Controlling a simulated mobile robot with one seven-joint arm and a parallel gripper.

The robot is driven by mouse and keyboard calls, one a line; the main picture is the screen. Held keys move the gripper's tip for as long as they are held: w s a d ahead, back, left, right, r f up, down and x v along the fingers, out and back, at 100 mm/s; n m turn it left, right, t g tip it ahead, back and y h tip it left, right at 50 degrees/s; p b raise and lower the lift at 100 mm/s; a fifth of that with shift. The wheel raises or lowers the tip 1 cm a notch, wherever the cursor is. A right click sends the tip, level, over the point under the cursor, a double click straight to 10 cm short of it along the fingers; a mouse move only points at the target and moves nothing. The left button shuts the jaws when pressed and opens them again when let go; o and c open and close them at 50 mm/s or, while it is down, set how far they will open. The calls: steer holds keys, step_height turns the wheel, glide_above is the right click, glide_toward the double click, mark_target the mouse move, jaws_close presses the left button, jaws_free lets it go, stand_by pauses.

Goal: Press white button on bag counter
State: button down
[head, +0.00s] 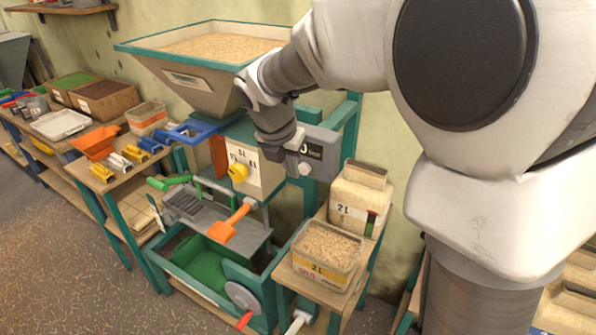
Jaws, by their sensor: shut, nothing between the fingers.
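The bag counter (322,147) is a grey box with a dark display, mounted on the teal frame right of the machine's front panel. A round white button (305,170) shows low on its front face. My gripper (291,169) is shut and empty, with its dark fingers just left of the button. In this view the fingers overlap the left part of the counter and hide some of its display. I cannot tell whether the fingertips touch the counter or stand a little in front of it.
A grain-filled hopper (165,75) stands above and left. An orange-handled lever (232,222) and a yellow knob (238,172) are below left. A grain tub (326,254) and a 2 L bag (360,198) stand on the right-hand stand. My arm covers the upper right.

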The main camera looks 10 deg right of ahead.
steer(key=v, duration=0.6)
steer(key=shift+r, duration=0.3)
steer(key=shift+s+a, duration=0.1)
steer(key=shift+s, duration=0.05)
steer(key=s+d+m+t+y, duration=0.1)
steer(key=s+d+m, duration=0.3)
steer(key=s+m, duration=0.6)
steer(key=s+d+f+m+y, duration=0.1)
steer(key=s+d+m, duration=0.2)
steer(key=s+m, duration=0.8)
steer(key=m, duration=0.8)
steer(key=shift+d+t+y, duration=0.3)
steer(key=shift+d+t, duration=0.1)
steer(key=shift+s+d, duration=0.1)
